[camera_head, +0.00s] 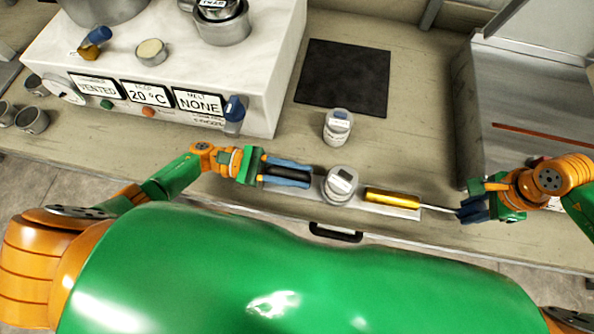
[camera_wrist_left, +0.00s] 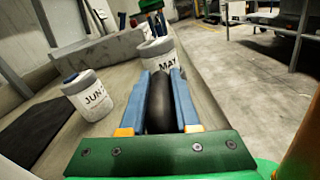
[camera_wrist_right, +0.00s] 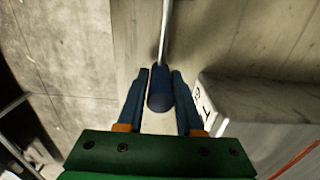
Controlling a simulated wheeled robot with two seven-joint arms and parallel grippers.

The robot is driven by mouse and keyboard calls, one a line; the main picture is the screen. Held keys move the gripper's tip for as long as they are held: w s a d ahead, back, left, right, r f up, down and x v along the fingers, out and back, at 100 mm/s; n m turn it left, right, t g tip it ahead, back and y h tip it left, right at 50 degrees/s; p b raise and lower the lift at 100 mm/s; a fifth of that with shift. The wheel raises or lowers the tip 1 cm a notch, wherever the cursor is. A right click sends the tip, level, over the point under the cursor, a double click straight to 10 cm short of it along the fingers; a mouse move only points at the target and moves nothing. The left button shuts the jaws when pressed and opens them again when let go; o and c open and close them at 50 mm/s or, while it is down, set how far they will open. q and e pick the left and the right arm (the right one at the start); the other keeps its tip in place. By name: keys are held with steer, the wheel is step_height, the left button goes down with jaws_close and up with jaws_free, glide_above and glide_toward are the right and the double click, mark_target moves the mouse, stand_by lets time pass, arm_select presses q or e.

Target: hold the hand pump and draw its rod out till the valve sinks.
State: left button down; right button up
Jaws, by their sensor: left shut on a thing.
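The hand pump lies along the front of the bench, with a black grip (camera_head: 290,172), a brass barrel (camera_head: 392,197) and a thin metal rod (camera_head: 438,209). My left gripper (camera_head: 288,175) is shut on the black grip, which also shows between its fingers in the left wrist view (camera_wrist_left: 159,105). At the right, my right gripper (camera_head: 473,210) has its fingers on both sides of the rod's dark blue end handle (camera_wrist_right: 160,92); whether they press on it is unclear. A length of rod shows outside the barrel. I cannot make out the valve.
A white pot labelled MAY (camera_wrist_left: 157,54) stands between grip and barrel. A similar JUN pot (camera_head: 338,128) stands behind it. A white control unit (camera_head: 180,60) reads VENTED, 20 °C and NONE. A black mat (camera_head: 343,76) lies behind; a metal tray (camera_head: 520,95) is at right.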

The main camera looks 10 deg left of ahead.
steer(key=o, duration=0.9)
steer(key=shift+r, duration=4.5)
arm_select(q)
steer(key=c, duration=0.6)
jaws_free()
steer(key=shift+o, duration=0.2)
steer(key=a, duration=0.7)
steer(key=shift+a, duration=0.3)
arm_select(e)
steer(key=shift+a, duration=0.1)
arm_select(q)
steer(key=shift+d, duration=0.1)
